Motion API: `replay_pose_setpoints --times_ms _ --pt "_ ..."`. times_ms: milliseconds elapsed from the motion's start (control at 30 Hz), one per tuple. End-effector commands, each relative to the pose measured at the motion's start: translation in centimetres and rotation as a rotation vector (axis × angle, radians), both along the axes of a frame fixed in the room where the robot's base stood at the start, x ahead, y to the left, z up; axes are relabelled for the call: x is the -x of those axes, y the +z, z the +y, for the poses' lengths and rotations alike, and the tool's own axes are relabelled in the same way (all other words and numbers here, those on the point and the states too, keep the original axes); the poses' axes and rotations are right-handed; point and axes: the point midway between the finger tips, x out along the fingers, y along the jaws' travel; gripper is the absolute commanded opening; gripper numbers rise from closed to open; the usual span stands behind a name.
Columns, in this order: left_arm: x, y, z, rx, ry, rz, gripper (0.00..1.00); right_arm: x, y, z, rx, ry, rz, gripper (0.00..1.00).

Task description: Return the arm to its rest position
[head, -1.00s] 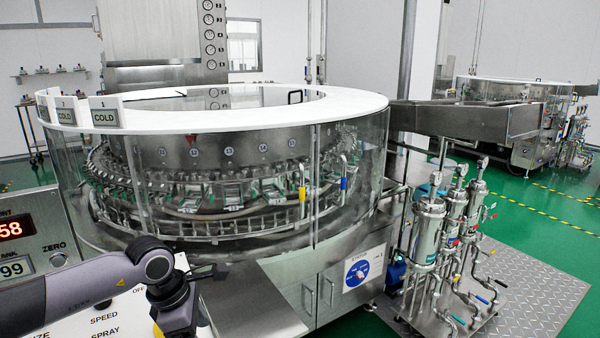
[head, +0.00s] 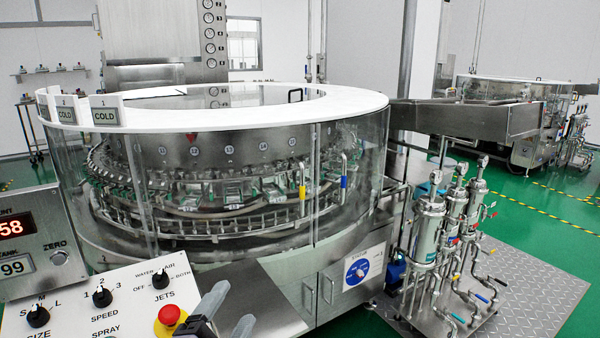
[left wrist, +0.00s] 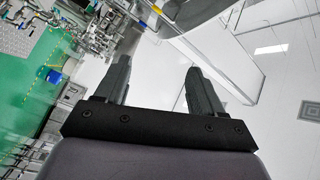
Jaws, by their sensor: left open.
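My left gripper (head: 237,303) shows at the bottom edge of the head view, with only its grey fingers and a dark part of its body in frame. The fingers are apart and nothing is between them. They are just right of the red button (head: 169,316) on the control panel (head: 130,285); I cannot tell the exact gap. In the left wrist view, the two dark fingers of the left gripper (left wrist: 158,66) stand apart and empty. The rest of the left arm is out of the head view. My right gripper is not in view.
The round washer with a white top ring (head: 345,104) and clear guard fills the middle. The panel has several black knobs, one of them the jets knob (head: 162,279). Filter housings (head: 430,232) stand at the right. Green floor (head: 530,220) is open beyond.

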Motion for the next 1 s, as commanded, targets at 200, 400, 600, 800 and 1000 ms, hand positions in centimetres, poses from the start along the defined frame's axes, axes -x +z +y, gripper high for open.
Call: replay_pose_setpoints --times_ms 200,400,600,800,1000 --pt "5.5 -9.4 7.4 0.334 0.313 0.534 0.68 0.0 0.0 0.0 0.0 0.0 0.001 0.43" --pt "13.1 -15.5 10.7 0.514 0.523 0.92 0.68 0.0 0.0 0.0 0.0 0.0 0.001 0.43" --pt "19.8 -18.3 12.0 0.609 0.662 1.184 0.68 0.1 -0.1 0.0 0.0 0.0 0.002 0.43" --pt "24.5 -19.6 12.4 0.666 0.749 1.36 0.68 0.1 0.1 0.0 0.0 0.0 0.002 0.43" --pt "22.5 -21.0 11.8 0.696 0.686 1.28 0.68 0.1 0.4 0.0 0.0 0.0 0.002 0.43"
